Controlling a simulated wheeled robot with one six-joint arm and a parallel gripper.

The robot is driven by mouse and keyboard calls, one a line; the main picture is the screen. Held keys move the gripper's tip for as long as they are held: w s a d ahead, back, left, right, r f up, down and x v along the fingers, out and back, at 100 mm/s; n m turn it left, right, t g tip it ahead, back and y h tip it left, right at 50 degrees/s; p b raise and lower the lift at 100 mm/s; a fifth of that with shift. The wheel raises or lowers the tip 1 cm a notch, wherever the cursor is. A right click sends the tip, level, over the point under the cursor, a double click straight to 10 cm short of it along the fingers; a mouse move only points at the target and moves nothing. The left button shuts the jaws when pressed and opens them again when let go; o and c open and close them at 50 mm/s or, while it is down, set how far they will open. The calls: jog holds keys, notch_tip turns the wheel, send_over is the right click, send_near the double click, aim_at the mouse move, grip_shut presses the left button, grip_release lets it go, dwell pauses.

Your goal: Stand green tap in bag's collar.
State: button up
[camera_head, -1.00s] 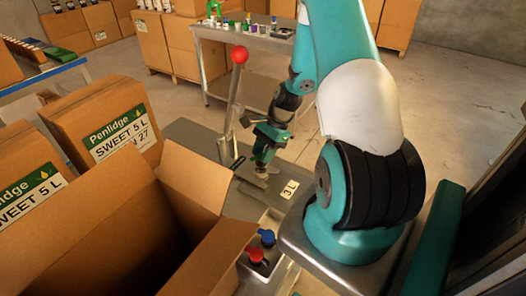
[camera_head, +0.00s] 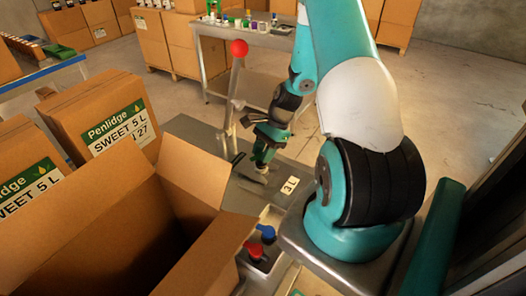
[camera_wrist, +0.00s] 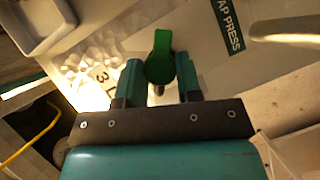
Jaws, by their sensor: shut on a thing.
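My gripper (camera_head: 262,155) hangs low over the grey press bench, beside the press lever. In the wrist view its two teal fingers (camera_wrist: 160,88) are closed on the green tap (camera_wrist: 161,58), whose broad green handle shows between them. A small dark part of the tap shows below the handle. A pale, crinkled, shiny surface (camera_wrist: 92,58) beside the fingers looks like the bag, with a "3 L" label on or by it. The label (camera_head: 290,185) also shows in the head view. I cannot make out the collar or whether the tap touches it.
A lever with a red ball (camera_head: 238,48) rises just behind my gripper. A red tap (camera_head: 253,250) and a blue tap (camera_head: 266,232) sit in a holder in front. A large open carton (camera_head: 110,235) fills the lower left. A "TAP PRESS" sign (camera_wrist: 229,25) is beside the gripper.

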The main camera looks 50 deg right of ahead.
jog(key=o, duration=1)
jog(key=b+v, duration=0.2)
jog(key=v, duration=1.5)
jog(key=shift+d+r+b, duration=0.15)
jog(key=shift+d+b, duration=0.05)
jog(key=shift+b, duration=0.1)
